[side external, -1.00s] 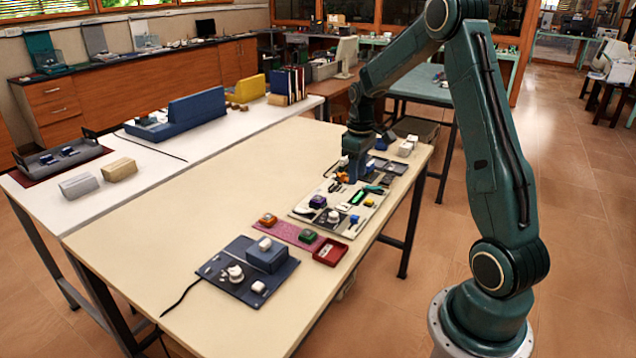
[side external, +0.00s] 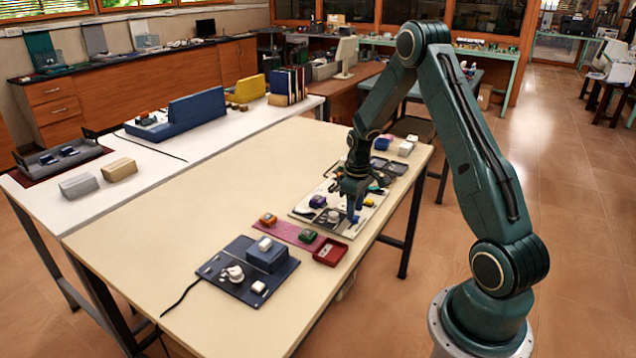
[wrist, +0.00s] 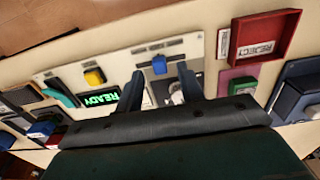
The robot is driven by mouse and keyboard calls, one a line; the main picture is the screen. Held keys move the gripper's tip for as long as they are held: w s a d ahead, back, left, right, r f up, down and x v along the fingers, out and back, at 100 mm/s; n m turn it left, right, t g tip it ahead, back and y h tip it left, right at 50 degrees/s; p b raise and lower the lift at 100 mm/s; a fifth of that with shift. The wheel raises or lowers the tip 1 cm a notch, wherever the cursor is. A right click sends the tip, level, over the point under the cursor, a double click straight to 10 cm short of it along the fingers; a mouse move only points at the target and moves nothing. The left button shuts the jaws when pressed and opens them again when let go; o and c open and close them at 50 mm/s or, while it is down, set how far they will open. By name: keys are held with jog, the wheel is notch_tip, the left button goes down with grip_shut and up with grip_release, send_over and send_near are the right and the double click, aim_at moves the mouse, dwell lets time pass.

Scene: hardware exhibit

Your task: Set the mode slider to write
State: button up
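A blue knob (wrist: 159,64) sits on a light panel (wrist: 125,60) in the wrist view. It looks like the slider's handle, but its write mark is too small to read. My gripper (wrist: 160,73) has its two fingers apart, and the knob shows between and just beyond their tips, with gaps on both sides. In the side external view my gripper (side external: 352,213) points down over the near right part of the panel (side external: 305,208) and hides the knob.
A green READY display (wrist: 101,99) and a yellow knob (wrist: 95,76) are left of the fingers in the wrist view. A red REJECT tray (wrist: 288,35) lies to the right. A dark plate (side external: 220,271) with a blue box stands nearer.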

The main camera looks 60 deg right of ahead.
jog(key=shift+f, duration=1.05)
grip_shut()
